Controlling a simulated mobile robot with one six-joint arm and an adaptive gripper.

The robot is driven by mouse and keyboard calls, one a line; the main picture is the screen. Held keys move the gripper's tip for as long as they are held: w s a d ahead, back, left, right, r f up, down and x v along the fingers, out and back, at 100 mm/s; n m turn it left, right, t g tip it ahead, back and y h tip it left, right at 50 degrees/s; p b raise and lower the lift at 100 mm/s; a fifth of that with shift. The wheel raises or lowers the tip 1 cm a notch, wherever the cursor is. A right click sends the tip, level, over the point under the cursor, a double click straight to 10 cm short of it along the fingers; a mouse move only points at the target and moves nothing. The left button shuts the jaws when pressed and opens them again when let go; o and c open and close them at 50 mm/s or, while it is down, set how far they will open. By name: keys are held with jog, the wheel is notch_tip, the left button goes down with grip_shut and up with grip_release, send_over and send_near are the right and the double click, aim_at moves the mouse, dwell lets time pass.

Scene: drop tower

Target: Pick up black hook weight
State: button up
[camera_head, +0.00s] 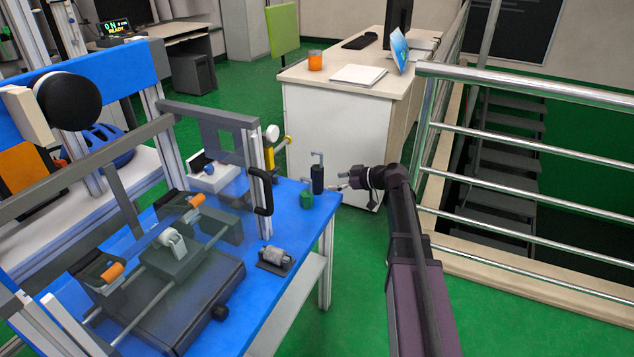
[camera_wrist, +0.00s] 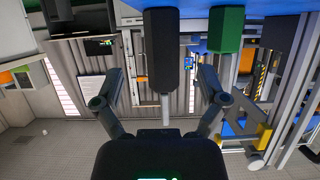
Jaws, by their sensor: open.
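The black hook weight (camera_head: 317,180) stands upright near the far right corner of the blue table, with a grey metal hook on top. In the wrist view, which looks upside down, the black hook weight (camera_wrist: 161,50) hangs from the top centre with its rod pointing down the picture. My gripper (camera_head: 335,181) is just right of the weight, level with its body. In the wrist view my gripper (camera_wrist: 163,92) is open, its fingers to either side of the weight's line. I see no contact; the exact gap is unclear.
A green weight (camera_head: 306,199) stands close by, left and nearer; it also shows in the wrist view (camera_wrist: 226,35). A grey cylinder on a plate (camera_head: 275,258) lies nearer on the blue table (camera_head: 314,225). The drop tower frame with a black handle (camera_head: 261,190) stands left. A metal railing (camera_head: 520,205) is right.

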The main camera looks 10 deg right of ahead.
aim_at(317, 182)
jog(key=shift+x, duration=0.85)
jog(key=shift+b+x, duration=1)
jog(key=shift+x, duration=1.65)
jog(key=shift+a+r, duration=0.15)
grip_shut()
